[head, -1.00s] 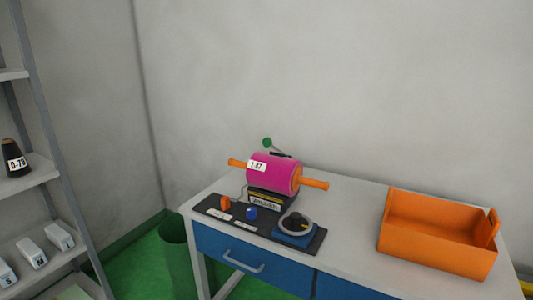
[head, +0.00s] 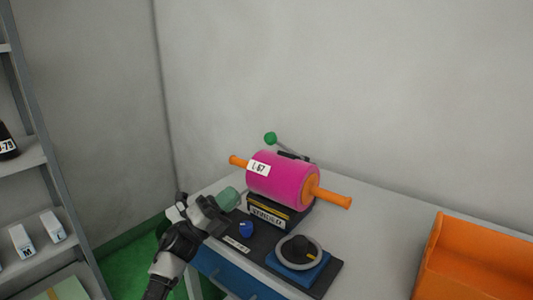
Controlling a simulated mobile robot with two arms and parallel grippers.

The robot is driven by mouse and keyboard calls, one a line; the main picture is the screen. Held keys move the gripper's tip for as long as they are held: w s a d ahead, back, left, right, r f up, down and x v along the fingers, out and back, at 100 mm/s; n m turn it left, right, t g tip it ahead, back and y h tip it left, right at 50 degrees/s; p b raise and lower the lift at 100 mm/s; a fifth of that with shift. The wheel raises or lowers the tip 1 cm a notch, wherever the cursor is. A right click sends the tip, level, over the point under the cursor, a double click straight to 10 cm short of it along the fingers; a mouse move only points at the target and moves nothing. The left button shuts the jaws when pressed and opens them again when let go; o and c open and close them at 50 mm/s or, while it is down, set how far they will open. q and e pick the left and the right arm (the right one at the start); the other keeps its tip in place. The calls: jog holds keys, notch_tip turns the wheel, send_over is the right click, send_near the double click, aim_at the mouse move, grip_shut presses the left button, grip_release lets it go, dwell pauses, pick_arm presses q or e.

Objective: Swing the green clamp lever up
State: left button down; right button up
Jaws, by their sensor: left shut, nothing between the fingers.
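The green clamp lever shows as a green ball knob (head: 270,138) on a thin rod, behind and above the magenta roll (head: 283,178) marked L-67. The rod slopes from the knob down to the right, to a dark bar behind the roll. The roll has orange end handles and lies over a dark stand. My right gripper is not in view.
A blue knob (head: 246,229) and a blue block with a grey ring and black dial (head: 298,249) are on the plate. An orange bin (head: 472,258) stands at the table's right. A shelf (head: 30,155) stands at the left. The table right of the plate is clear.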

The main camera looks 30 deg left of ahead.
pick_arm(q)
jog(key=w+a+p+x, duration=0.1)
jog(key=a+p+x, duration=0.1)
jog(key=x, duration=1.1)
jog(key=shift+a+r+p, duration=0.2)
jog(key=shift+a+p, duration=0.15)
jog(key=shift+p, duration=0.05)
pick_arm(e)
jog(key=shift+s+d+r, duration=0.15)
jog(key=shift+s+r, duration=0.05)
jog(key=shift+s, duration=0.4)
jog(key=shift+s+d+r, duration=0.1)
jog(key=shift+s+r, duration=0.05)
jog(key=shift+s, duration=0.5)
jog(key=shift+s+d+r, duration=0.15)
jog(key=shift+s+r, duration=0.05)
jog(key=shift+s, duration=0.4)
pick_arm(q)
jog(key=shift+w, duration=0.1)
